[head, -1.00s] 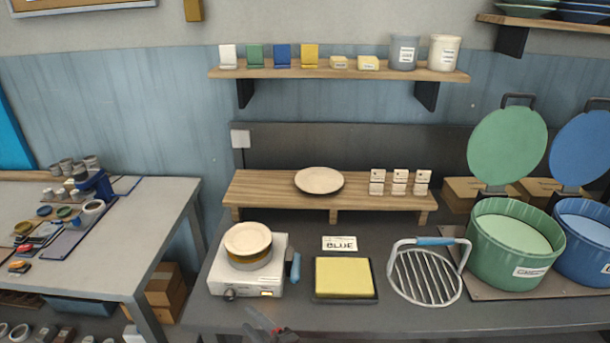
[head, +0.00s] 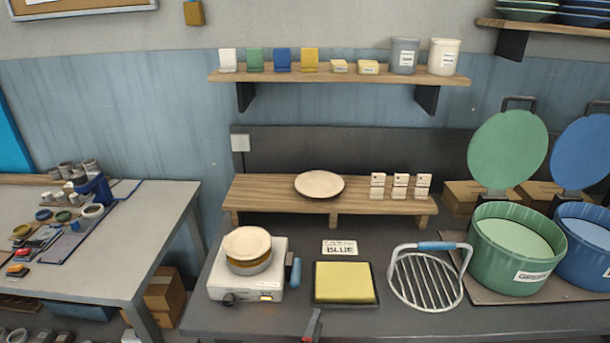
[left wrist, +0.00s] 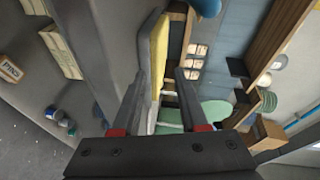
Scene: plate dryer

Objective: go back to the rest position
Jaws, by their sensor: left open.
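My left gripper (head: 312,326) shows only as a small part at the bottom edge of the head view, in front of the yellow pad (head: 344,283). In the left wrist view my left gripper (left wrist: 162,85) has its two fingers apart, with nothing seen held between them. My right gripper is not in view. A cream plate (head: 247,242) sits on a round holder on the white hotplate-like unit (head: 225,286). Another cream plate (head: 319,184) lies on the low wooden shelf (head: 275,190).
A wire rack (head: 428,280) with a blue handle stands right of the pad. A green bin (head: 515,262) and blue bin (head: 588,250) stand at the right, lids raised. A grey side table (head: 150,220) is at left.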

